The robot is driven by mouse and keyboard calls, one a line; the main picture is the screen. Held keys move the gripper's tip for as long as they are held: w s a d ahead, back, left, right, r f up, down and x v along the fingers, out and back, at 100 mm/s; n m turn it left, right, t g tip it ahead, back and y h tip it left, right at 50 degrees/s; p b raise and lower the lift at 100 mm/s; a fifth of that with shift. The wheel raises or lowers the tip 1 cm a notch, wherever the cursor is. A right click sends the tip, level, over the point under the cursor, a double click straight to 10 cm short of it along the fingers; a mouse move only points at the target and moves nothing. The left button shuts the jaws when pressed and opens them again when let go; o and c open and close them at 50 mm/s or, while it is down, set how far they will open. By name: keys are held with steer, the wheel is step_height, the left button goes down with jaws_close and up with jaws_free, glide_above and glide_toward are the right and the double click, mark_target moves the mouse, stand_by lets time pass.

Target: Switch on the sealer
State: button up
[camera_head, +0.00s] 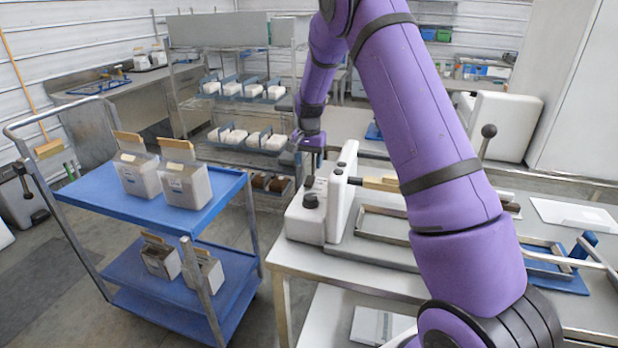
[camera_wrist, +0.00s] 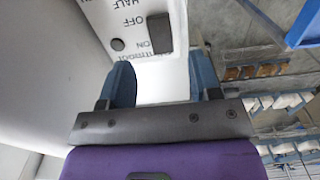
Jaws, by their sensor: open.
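The white sealer (camera_head: 304,222) stands at the left end of the workbench, with dark knobs (camera_head: 311,201) on its top. In the wrist view its panel (camera_wrist: 105,18) carries upside-down labels reading HALF, OFF and ON. A dark rectangular switch (camera_wrist: 160,33) sits beside the OFF and ON labels, and a small dark round part (camera_wrist: 118,44) lies to its left. My gripper (camera_wrist: 162,80) is open and empty, its two blue-grey fingers apart just short of the panel. In the head view my gripper (camera_head: 312,152) hangs over the sealer's top. I cannot tell whether it touches.
A blue cart (camera_head: 110,214) with filled bags stands to the left. A wire rack (camera_head: 230,100) with bags and trays is behind. The bench (camera_head: 330,270) also bears metal frames and a blue-based tool (camera_head: 550,275) on the right. Floor shows between cart and bench.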

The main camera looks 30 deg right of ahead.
mark_target(309, 181)
step_height(309, 181, down, 6)
steer(key=shift+f, duration=0.1)
stand_by(0.4)
